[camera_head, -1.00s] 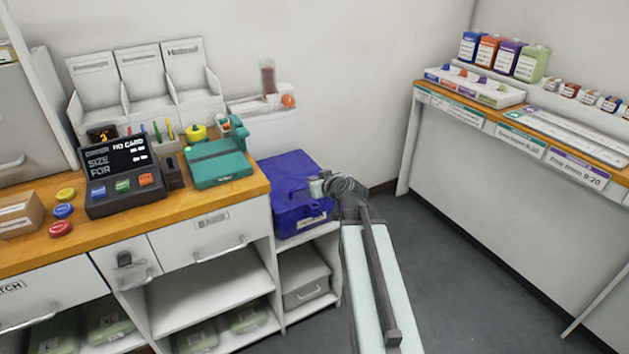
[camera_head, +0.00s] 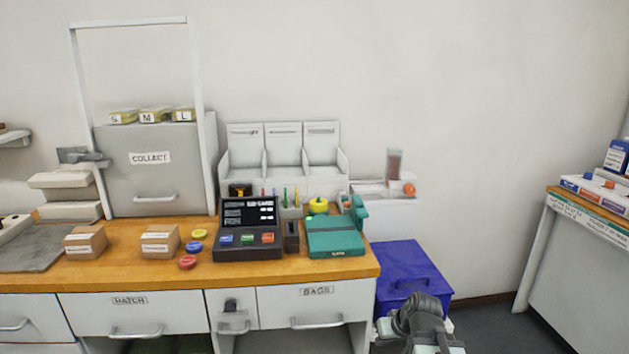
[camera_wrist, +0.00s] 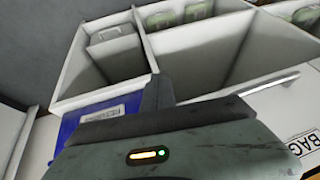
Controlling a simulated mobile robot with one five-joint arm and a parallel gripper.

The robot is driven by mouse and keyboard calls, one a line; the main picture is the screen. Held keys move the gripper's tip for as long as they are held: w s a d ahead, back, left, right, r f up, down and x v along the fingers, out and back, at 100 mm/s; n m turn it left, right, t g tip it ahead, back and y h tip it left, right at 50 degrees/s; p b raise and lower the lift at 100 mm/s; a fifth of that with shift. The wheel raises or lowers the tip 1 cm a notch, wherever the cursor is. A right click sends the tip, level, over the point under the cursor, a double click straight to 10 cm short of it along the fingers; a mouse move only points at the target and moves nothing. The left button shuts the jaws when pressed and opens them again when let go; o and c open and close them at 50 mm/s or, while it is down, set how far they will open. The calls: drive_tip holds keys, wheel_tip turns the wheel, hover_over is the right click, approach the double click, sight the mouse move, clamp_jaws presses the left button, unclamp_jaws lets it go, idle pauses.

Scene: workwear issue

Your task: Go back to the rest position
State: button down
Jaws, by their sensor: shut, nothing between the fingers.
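My gripper (camera_wrist: 158,94) shows in the wrist view as a dark body with its jaws shut and nothing held. In the head view my arm's end (camera_head: 412,318) is low at the right, in front of the blue box (camera_head: 410,270). The blue box, with a label, also shows in the wrist view (camera_wrist: 70,128), partly hidden behind my gripper. I cannot tell from these views how far apart they are.
The wooden counter (camera_head: 140,272) at the left bears a black terminal (camera_head: 248,228), a teal device (camera_head: 335,238), coloured buttons and small cartons. Drawers and open shelves (camera_wrist: 208,50) lie below. A second counter (camera_head: 585,208) stands at the right, with free floor between.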

drive_tip(key=s+a+m+g+h+p, duration=0.1)
drive_tip(key=s+a+g+h+p, duration=0.25)
drive_tip(key=s, duration=0.65)
wheel_tip(320, 180, up, 15)
drive_tip(key=g+p, duration=0.1)
drive_tip(key=p, duration=1.3)
drive_tip(key=shift+w+y, duration=0.25)
drive_tip(key=shift+y, duration=0.2)
